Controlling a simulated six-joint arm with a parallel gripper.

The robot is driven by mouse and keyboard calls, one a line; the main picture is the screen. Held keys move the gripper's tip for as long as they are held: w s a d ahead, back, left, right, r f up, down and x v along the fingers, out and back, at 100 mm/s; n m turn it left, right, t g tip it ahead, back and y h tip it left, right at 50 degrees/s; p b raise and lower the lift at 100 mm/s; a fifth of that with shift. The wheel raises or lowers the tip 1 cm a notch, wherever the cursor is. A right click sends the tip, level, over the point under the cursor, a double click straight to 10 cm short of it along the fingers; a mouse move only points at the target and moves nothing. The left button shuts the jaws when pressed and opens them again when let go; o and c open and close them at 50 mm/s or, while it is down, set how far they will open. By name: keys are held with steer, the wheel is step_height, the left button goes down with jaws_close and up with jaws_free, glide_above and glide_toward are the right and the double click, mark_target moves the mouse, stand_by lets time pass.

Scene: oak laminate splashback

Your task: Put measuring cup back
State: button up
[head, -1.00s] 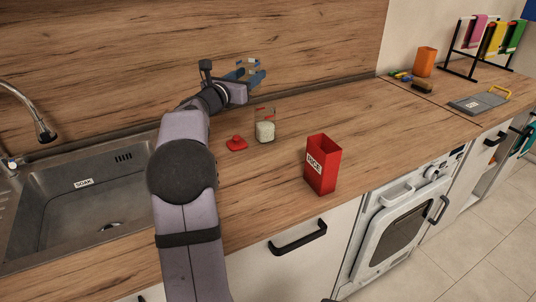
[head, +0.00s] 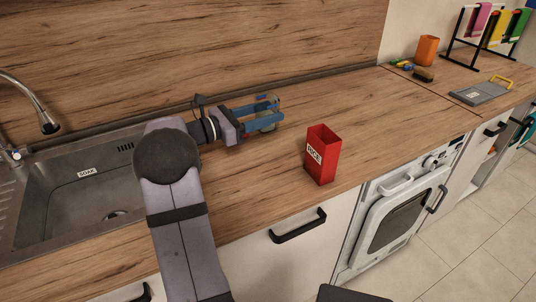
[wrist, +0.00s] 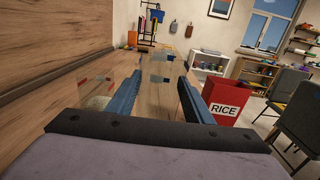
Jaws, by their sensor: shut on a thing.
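My gripper (head: 268,110) is low over the counter, its blue fingers shut on a clear, see-through thing that looks like the measuring cup (wrist: 160,70). The cup shows between the fingertips in the wrist view; its outline is faint. A clear jar with pale rice in it (wrist: 97,100) stands just left of the left finger in the wrist view. In the head view the fingers overlap the jar, so cup and jar are hard to separate there. I cannot tell whether the gripper touches the jar. The red lid is not visible now.
A red RICE box (head: 323,155) stands upright near the counter's front edge; it also shows in the wrist view (wrist: 226,103). The sink (head: 75,190) is at left. An orange container (head: 427,50) and a grey board (head: 481,93) are far right.

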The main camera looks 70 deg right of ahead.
steer(key=shift+s+a+r+g, duration=0.25)
steer(key=shift+s+r+g, duration=0.05)
steer(key=shift+f+p, duration=0.3)
steer(key=shift+f, duration=4.7)
steer(key=shift+f, duration=0.15)
steer(key=o, duration=1.1)
steer(key=shift+w, duration=0.15)
steer(key=b+v, duration=0.1)
steer(key=v, duration=1)
steer(key=shift+w+a+r+b, duration=0.25)
steer(key=shift+w+r+b, duration=0.05)
steer(key=shift+b, duration=0.1)
